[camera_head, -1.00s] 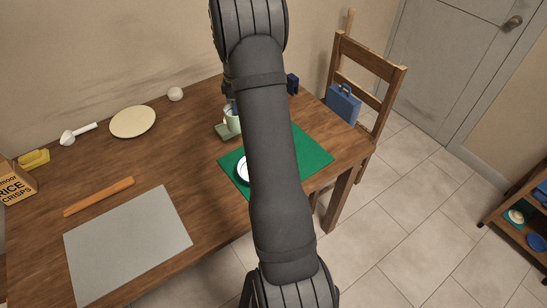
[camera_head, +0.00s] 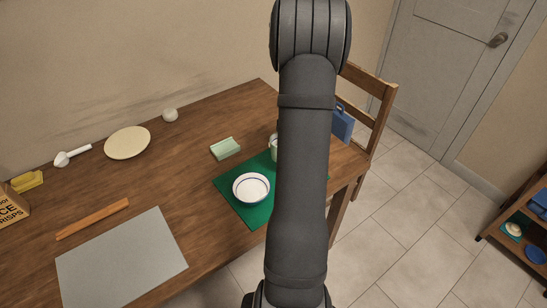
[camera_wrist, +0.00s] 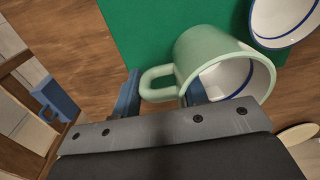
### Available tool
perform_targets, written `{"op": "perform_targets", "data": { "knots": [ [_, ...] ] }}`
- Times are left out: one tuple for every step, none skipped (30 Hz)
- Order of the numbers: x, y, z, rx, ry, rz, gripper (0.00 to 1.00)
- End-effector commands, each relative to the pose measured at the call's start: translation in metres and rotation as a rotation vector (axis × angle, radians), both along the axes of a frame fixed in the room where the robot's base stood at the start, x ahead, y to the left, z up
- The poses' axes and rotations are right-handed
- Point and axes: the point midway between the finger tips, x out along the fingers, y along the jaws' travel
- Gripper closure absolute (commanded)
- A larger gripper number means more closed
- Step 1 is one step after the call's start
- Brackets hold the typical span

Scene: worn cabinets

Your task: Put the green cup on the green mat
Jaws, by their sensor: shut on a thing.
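The pale green cup (camera_wrist: 215,50), white inside with a blue line, is large in the wrist view. My gripper (camera_wrist: 162,92) is shut on the cup's handle, with a blue finger on each side. In the head view only a sliver of the cup (camera_head: 273,148) shows; my arm hides the rest and the gripper. The dark green mat (camera_head: 230,205) lies on the table, partly behind my arm. It also shows beyond the cup in the wrist view (camera_wrist: 150,30). The cup is at the mat's far edge; I cannot tell whether it touches anything below.
A white bowl (camera_head: 251,190) with a blue rim sits on the mat's left part. A light green block (camera_head: 226,148) lies beyond the mat. A grey sheet (camera_head: 120,262) and a cream plate (camera_head: 127,143) are farther left. A chair (camera_head: 370,95) with a blue case stands right.

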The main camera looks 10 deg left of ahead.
Motion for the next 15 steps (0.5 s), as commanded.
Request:
{"op": "perform_targets", "data": {
  "knots": [
    [0.004, 0.013, -0.008, 0.000, 0.003, 0.006, 0.98],
    [0.006, 0.019, -0.012, 0.000, 0.003, 0.006, 0.98],
    [0.009, 0.028, -0.018, 0.000, 0.003, 0.005, 0.98],
    [0.011, 0.034, -0.021, 0.000, 0.003, 0.006, 0.98],
    [0.013, 0.039, -0.025, 0.000, 0.003, 0.005, 0.98],
    [0.016, 0.046, -0.029, 0.000, 0.001, 0.004, 0.98],
    [0.018, 0.050, -0.032, 0.000, 0.001, 0.005, 0.98],
    [0.019, 0.054, -0.035, 0.000, 0.001, 0.004, 0.98],
    [0.021, 0.058, -0.037, 0.000, 0.000, 0.003, 0.98],
    [0.022, 0.061, -0.038, 0.000, 0.000, 0.002, 0.98],
    [0.023, 0.063, -0.039, 0.000, 0.000, 0.002, 0.98],
    [0.023, 0.065, -0.041, 0.000, 0.000, 0.002, 0.98],
    [0.023, 0.065, -0.042, 0.000, 0.000, 0.002, 0.98],
    [0.023, 0.066, -0.043, 0.000, 0.000, 0.002, 0.98],
    [0.023, 0.066, -0.046, 0.000, 0.001, 0.002, 0.98]
  ]
}}
